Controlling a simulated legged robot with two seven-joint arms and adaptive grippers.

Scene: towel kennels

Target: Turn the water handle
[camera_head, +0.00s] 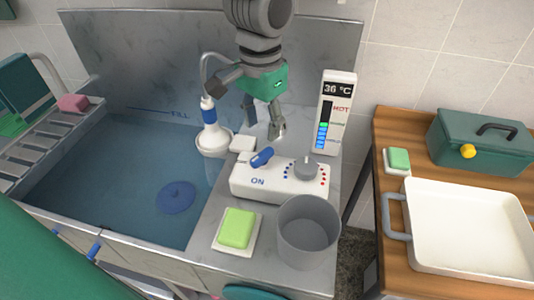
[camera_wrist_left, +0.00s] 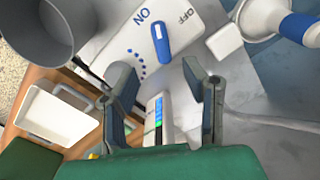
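The blue water handle (camera_head: 262,157) sits on top of a white control box (camera_head: 260,180) marked ON. In the left wrist view the handle (camera_wrist_left: 162,40) lies between the words ON and OFF. A grey round knob (camera_head: 306,168) with blue and red dots is on the same box. My left gripper (camera_head: 264,130) hangs behind the box in the head view, fingers pointing down. Its two fingers (camera_wrist_left: 160,72) are spread and empty, apart from the handle. The wrist view shows the handle just beyond the gap between the fingers. My right gripper is not in view.
A shower head (camera_head: 213,135) stands left of the gripper beside the water-filled basin (camera_head: 120,165). A temperature display (camera_head: 336,112) reads 36 °C. A grey cup (camera_head: 308,232) and green soap (camera_head: 238,228) are in front of the box. A wooden table (camera_head: 385,125) is right.

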